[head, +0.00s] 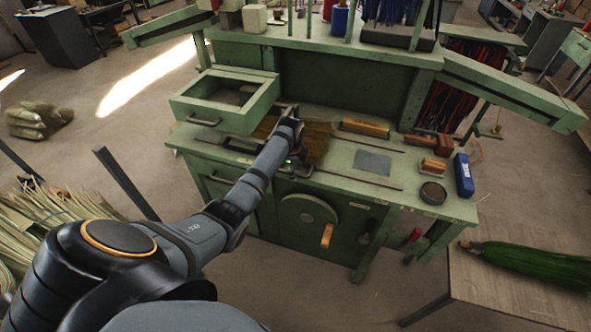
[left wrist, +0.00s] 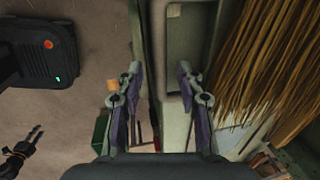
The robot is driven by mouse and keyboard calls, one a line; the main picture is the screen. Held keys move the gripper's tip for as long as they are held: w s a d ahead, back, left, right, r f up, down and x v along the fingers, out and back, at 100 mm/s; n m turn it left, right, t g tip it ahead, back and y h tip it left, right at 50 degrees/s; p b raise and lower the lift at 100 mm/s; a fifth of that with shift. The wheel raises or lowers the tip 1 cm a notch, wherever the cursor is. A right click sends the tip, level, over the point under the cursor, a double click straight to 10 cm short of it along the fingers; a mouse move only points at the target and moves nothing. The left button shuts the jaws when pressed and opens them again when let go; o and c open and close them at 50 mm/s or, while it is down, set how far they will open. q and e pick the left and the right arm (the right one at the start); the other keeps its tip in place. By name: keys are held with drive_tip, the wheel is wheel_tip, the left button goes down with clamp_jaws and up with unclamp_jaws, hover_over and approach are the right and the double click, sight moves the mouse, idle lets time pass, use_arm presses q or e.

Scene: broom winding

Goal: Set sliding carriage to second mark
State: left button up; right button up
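My left gripper (head: 292,166) is over the front edge of the green workbench (head: 345,187), pointing down beside the brown broom bristles. In the left wrist view its two fingers (left wrist: 159,82) are apart, with nothing held between them. The bench's front edge and a dark grey part (left wrist: 181,48) show between and beyond the fingers. I cannot tell whether that part is the sliding carriage. In the head view my forearm and wrist hide part of the bench there. No marks can be made out. A dark two-pronged shape at the left wrist view's lower left looks like my right gripper (left wrist: 32,143).
Straw bristles (left wrist: 268,65) lie close right of the left fingers. A green open box (head: 222,98) stands on the bench's left. A crank wheel (head: 306,217) with wooden handle is on its front. A blue box (head: 463,175) and round tin (head: 433,193) stand at the right.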

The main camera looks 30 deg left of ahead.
sight(285, 171)
use_arm(q)
drive_tip(key=shift+f, duration=0.15)
clamp_jaws()
use_arm(e)
drive_tip(key=shift+a, duration=0.3)
drive_tip(key=shift+d, duration=0.2)
use_arm(q)
drive_tip(key=a, duration=0.2)
drive_tip(key=a+p, duration=0.1)
drive_tip(key=a, duration=0.1)
drive_tip(key=shift+s, duration=0.35)
drive_tip(key=shift+s+a, duration=0.1)
drive_tip(key=shift+a, duration=0.05)
unclamp_jaws()
drive_tip(key=shift+d, duration=0.25)
use_arm(e)
drive_tip(key=shift+a+r, duration=0.1)
drive_tip(key=shift+r, duration=0.3)
use_arm(q)
drive_tip(key=shift+a, duration=0.1)
